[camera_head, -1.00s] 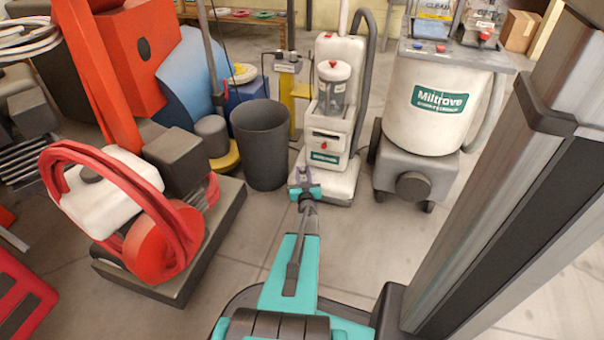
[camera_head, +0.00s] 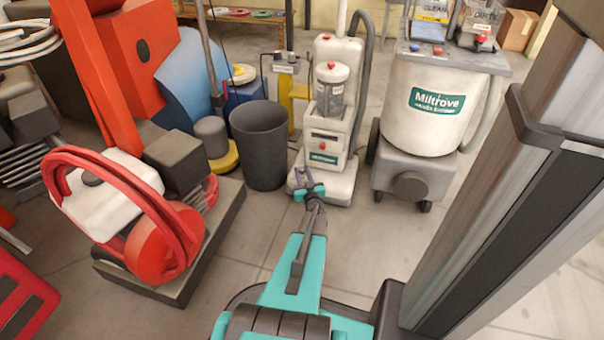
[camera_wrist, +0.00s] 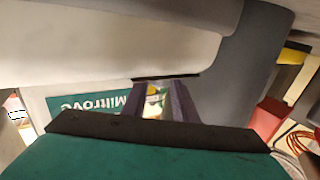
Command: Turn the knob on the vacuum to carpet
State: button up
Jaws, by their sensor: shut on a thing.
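The white upright vacuum (camera_head: 335,105) stands just beyond my gripper in the head view, with a red cap, a clear canister and a green Miltrove label. In the wrist view its label (camera_wrist: 95,103) appears upside down beside the fingers. My gripper (camera_head: 303,177) is low at the front left of the vacuum's base, tilted a little to the left. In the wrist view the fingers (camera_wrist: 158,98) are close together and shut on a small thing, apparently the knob. The knob is mostly hidden by the fingers, and its marks and setting cannot be read.
A dark bin (camera_head: 260,145) stands close to the left of the vacuum. A larger Miltrove drum machine (camera_head: 435,105) stands to the right. A red and white machine (camera_head: 140,215) is at left. The floor (camera_head: 350,240) before the vacuum is clear.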

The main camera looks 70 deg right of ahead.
jog(key=shift+d, duration=0.1)
jog(key=o, duration=1)
jog(key=shift+o, duration=0.2)
jog(key=p+v, duration=0.4)
jog(key=v, duration=1)
jog(key=shift+w, duration=0.1)
